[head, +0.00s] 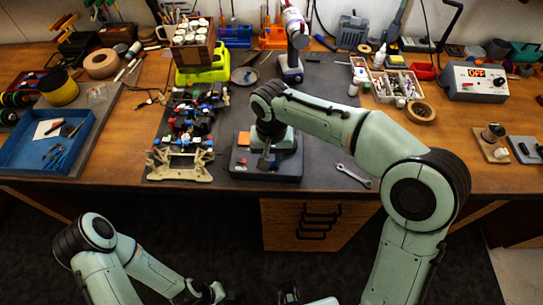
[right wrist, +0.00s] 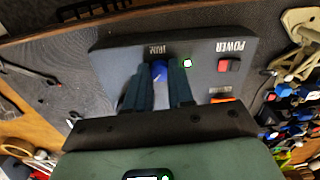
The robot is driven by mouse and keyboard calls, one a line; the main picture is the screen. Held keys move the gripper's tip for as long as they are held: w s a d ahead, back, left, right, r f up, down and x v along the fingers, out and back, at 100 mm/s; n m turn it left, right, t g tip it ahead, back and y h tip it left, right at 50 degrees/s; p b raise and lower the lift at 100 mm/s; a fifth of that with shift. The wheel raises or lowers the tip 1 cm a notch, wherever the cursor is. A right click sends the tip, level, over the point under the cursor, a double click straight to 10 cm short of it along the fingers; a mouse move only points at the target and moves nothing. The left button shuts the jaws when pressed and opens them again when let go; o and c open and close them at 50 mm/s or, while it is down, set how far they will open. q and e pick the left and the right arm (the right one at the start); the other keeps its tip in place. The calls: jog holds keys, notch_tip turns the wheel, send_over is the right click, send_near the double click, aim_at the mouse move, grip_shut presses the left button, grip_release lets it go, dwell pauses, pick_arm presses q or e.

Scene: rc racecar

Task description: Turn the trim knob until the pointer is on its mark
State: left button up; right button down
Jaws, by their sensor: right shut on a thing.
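The dark control box (head: 240,172) lies on the grey mat at the front of the bench. In the right wrist view the box (right wrist: 110,52) shows upside-down TRIM and POWER labels. The blue trim knob (right wrist: 160,70) is between the two fingers of my right gripper (right wrist: 163,85), which is shut on it. A pale line shows on the knob, but I cannot make out the mark. My right gripper (head: 266,160) points down onto the box in the head view and hides the knob there. My left arm is low at the left; its gripper is not visible.
The box has a red switch (right wrist: 229,65), a green light (right wrist: 187,63) and an orange part (right wrist: 221,99). The racecar chassis (head: 185,130) stands close to its left. A wrench (head: 353,176) lies to its right. A blue tray (head: 50,140) is far left.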

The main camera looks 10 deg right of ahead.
jog(key=c, duration=1)
grip_release()
pick_arm(q)
jog(key=w+r+p, duration=0.1)
jog(key=r+p, duration=0.1)
jog(key=r, duration=0.1)
jog(key=shift+w+p, duration=0.3)
jog(key=shift+w, duration=0.1)
pick_arm(e)
notch_tip(320, 180, up, 13)
jog(key=shift+r, duration=0.2)
pick_arm(q)
jog(key=shift+s, duration=0.1)
